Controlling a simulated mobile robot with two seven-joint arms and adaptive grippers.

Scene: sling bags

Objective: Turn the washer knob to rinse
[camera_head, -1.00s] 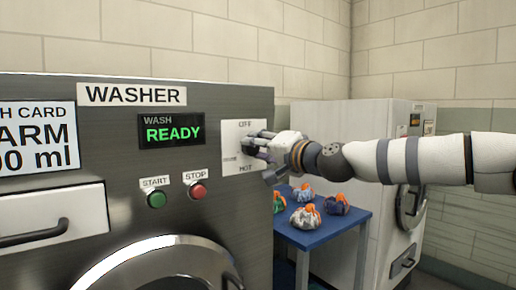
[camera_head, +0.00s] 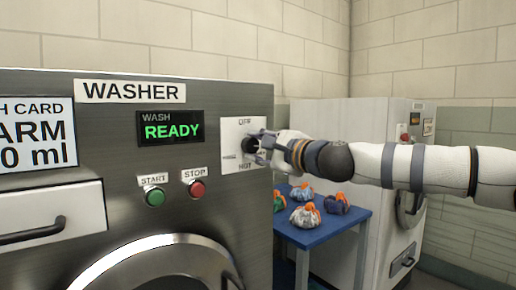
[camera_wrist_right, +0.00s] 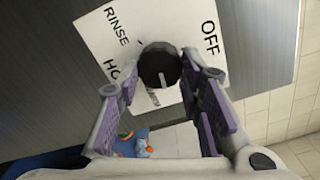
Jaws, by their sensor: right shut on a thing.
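The washer knob (camera_head: 253,145) is a round black dial on a white plate (camera_head: 229,128) with OFF at the top and HOT at the bottom. In the right wrist view the knob (camera_wrist_right: 158,62) sits between the fingers, with OFF, RINSE and HOT around it and one partly hidden label. Its white mark points down in that view, toward the partly hidden label, not toward RINSE. My right gripper (camera_head: 264,146) reaches in from the right and is shut on the knob, which also shows the gripper (camera_wrist_right: 160,85) around it. My left gripper is not in view.
The display (camera_head: 171,129) reads WASH READY. A green START button (camera_head: 155,197) and a red STOP button (camera_head: 197,189) are left of and below the plate. A blue table (camera_head: 330,231) with several small bags stands behind, before a white machine (camera_head: 341,117).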

